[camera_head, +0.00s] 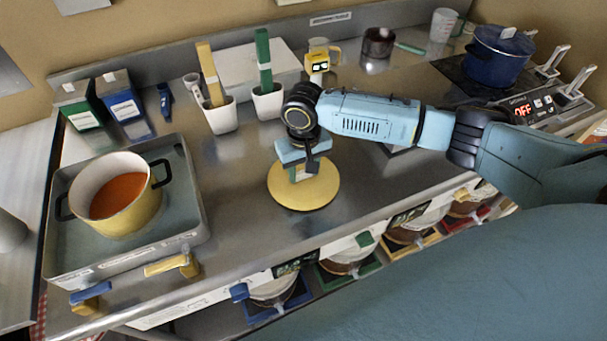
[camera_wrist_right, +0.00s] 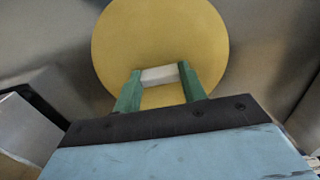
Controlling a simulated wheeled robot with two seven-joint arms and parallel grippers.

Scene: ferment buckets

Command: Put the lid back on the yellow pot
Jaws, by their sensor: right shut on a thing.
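The yellow pot (camera_head: 130,207) stands open in a grey tray (camera_head: 192,211) on the left, with orange-red liquid inside and dark handles. The round yellow lid (camera_head: 318,192) is at the middle of the counter, under my right gripper (camera_head: 302,172). In the right wrist view, the green fingers of my gripper (camera_wrist_right: 160,86) are shut on the lid's pale knob, with the yellow lid (camera_wrist_right: 160,35) beyond them. I cannot tell whether the lid rests on the counter or hangs just above it. My left gripper is not in view.
Two white holders (camera_head: 220,117) with a yellow and a green utensil stand behind. A blue pot (camera_head: 497,57) sits on the hob at the back right. Green and blue boxes (camera_head: 123,105) stand behind the tray. The counter between tray and lid (camera_head: 232,190) is clear.

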